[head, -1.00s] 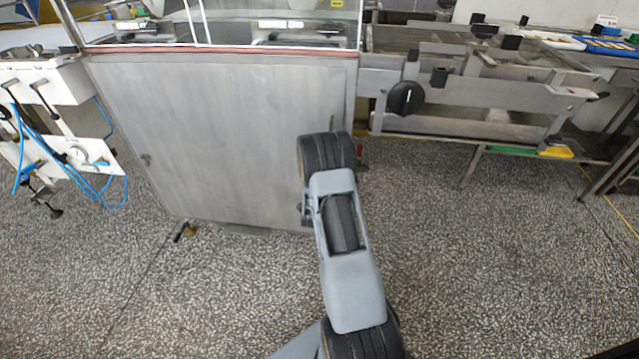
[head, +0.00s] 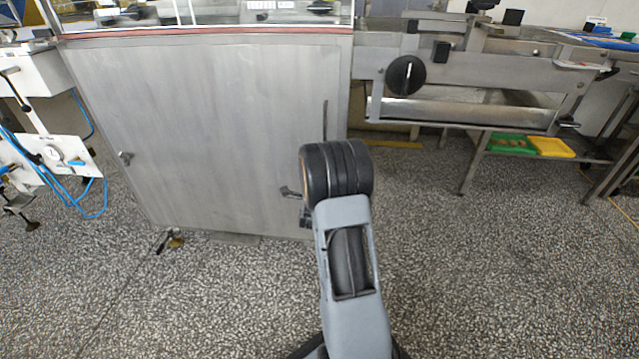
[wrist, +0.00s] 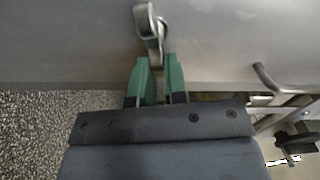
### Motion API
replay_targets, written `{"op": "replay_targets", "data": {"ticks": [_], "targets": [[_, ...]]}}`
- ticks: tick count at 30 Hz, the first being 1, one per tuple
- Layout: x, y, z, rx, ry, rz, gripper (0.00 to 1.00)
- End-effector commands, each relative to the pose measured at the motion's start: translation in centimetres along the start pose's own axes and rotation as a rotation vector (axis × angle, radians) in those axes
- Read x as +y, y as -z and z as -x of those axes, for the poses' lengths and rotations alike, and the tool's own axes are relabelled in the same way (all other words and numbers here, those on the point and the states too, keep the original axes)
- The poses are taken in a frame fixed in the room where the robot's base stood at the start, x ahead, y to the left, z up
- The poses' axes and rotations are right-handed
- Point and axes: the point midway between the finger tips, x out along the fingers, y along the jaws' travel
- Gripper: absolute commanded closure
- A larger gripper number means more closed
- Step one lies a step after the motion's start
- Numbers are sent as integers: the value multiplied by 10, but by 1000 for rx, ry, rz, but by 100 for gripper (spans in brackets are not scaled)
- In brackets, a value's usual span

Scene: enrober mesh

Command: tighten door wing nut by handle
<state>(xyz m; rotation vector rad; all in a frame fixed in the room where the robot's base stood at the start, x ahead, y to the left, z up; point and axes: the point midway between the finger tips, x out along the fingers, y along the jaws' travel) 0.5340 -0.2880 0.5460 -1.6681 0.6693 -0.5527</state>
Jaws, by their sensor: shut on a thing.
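The door (head: 200,130) is a large grey metal panel on the front of the machine. In the wrist view, a metal wing nut with a looped handle (wrist: 148,28) stands out from the grey door surface (wrist: 70,45). My gripper (wrist: 155,70) has green fingers, shut on the lower end of this handle. In the head view, my arm hides the fingers. A small metal handle piece (head: 290,192) shows just left of my arm, low on the door's right side. Another small latch (head: 125,157) sits at the door's left edge.
A conveyor frame with a black knob (head: 405,75) stands to the right. Green and yellow trays (head: 550,147) lie on a shelf below it. A white unit with blue hoses (head: 55,160) stands at the left. The speckled floor (head: 480,270) is clear in front.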

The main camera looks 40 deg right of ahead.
Motion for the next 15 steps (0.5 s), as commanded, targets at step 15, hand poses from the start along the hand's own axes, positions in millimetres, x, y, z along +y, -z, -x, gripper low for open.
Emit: {"op": "replay_targets", "data": {"ticks": [15], "targets": [[6, 0, 0, 1, -1, -198, 100]]}}
